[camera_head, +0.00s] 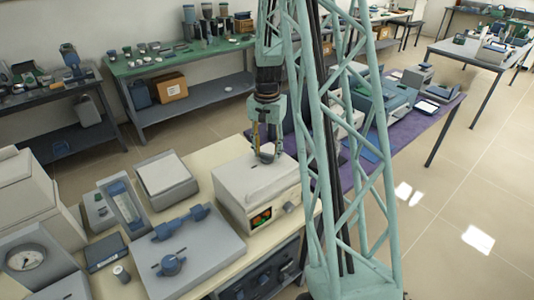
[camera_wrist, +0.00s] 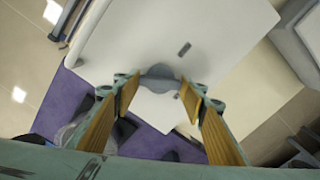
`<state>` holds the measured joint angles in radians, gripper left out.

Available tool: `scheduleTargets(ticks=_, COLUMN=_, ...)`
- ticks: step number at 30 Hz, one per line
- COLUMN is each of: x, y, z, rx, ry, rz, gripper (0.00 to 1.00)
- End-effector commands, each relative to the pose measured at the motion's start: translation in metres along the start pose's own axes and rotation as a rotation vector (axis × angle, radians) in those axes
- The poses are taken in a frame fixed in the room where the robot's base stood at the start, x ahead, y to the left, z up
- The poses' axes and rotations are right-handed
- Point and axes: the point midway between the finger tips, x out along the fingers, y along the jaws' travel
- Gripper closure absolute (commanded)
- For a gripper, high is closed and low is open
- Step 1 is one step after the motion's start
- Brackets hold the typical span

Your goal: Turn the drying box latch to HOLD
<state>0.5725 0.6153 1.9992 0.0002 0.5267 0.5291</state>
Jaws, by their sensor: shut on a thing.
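The white box (camera_head: 250,195), which I take to be the drying box, stands on the cream bench with a small lit panel on its front. A grey round latch (camera_head: 267,155) sits on its top; it also shows in the wrist view (camera_wrist: 160,74). My gripper (camera_head: 266,143) points down over the box top. A short dark mark (camera_wrist: 184,49) lies on the white top beside the latch. The latch's exact angle is partly hidden by the fingers.
A grey plate with blue fittings (camera_head: 190,255) and a white-topped device (camera_head: 165,174) stand left of the box. My green lattice column hides part of the right side. A purple-topped table (camera_head: 437,118) with instruments stands behind. Floor at the right is clear.

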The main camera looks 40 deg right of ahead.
Motion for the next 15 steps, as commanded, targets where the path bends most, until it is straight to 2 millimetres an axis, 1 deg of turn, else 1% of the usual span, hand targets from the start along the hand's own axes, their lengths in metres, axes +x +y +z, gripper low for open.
scheduleTargets(ticks=15, x=0.0002, y=-0.0001, z=-0.0002, rx=-0.407, ry=0.0, rz=0.0, gripper=0.72)
